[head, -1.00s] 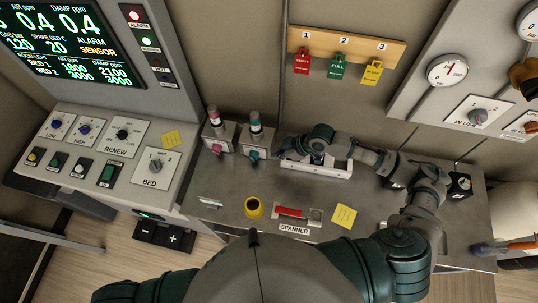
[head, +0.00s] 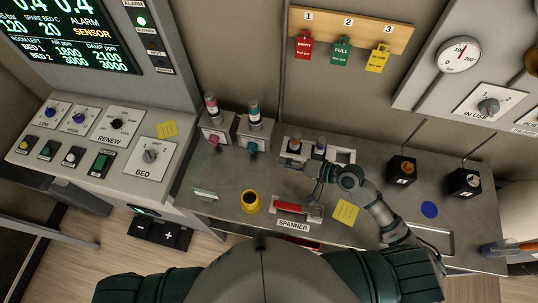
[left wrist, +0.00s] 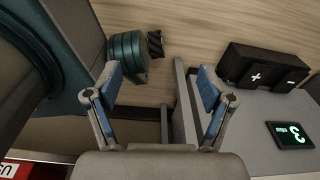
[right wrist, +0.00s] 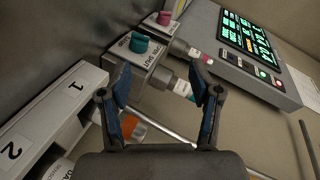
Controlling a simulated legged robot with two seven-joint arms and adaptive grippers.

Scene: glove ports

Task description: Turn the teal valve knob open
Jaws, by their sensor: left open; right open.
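The teal valve knob (head: 253,147) is on the front of a small grey valve block, under an upright cylinder with a teal band. It also shows in the right wrist view (right wrist: 139,42), above and beyond the fingers. My right gripper (head: 300,164) is open and empty, to the right of the knob and apart from it, at the front of the white holder. Its spread fingers show in the right wrist view (right wrist: 159,80). My left gripper (left wrist: 160,74) is open and empty over the floor, away from the valves; the head view does not show it.
A pink knob (head: 213,139) is on the block left of the teal one. The white numbered holder (head: 345,156) with capped cylinders stands on the right. A yellow cup (head: 251,202) and a red-handled spanner (head: 292,208) lie nearer. The counter (head: 232,180) before the knobs is clear.

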